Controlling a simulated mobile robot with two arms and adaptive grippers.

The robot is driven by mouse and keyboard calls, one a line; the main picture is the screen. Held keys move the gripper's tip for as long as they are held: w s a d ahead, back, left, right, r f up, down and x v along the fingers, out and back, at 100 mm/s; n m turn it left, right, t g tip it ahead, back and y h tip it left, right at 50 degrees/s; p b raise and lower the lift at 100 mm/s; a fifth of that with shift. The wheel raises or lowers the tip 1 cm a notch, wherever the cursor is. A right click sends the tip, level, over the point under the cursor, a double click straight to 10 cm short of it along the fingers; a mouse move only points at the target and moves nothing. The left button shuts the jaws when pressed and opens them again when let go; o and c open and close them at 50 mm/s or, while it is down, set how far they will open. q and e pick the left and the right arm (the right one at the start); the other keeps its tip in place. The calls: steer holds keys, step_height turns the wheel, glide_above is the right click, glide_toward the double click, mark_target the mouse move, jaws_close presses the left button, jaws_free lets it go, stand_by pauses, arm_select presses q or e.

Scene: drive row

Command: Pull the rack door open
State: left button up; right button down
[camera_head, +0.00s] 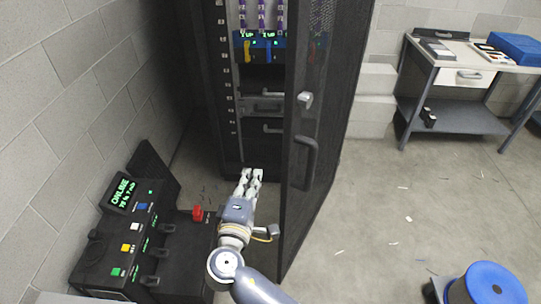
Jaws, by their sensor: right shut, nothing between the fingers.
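The dark mesh rack door (325,125) stands ajar, swung out toward me on the right side of the rack (215,85). Its black pull handle (303,162) is on the face toward the right, with a small light-grey latch (305,98) above it. My right gripper (252,174) is shut and empty. It is in front of the rack opening, left of the door's free edge and apart from the handle. In the picture, the door's edge runs just right of my right wrist. My left gripper is out of view.
A black console (120,235) with lit buttons and a red knob (197,212) stand at lower left by the block wall. A workbench (470,62) is at the upper right, a blue round-topped stool (495,284) at the lower right. Floor right of the door is mostly clear.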

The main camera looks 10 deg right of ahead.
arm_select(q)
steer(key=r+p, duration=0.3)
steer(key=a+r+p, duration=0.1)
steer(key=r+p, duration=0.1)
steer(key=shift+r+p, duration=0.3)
arm_select(e)
steer(key=w+d+r, duration=0.1)
steer(key=w+d, duration=0.5)
steer(key=shift+w+d+h, duration=0.15)
steer(key=shift+d+h, duration=0.15)
steer(key=shift+d, duration=0.1)
steer(key=shift+r, duration=0.1)
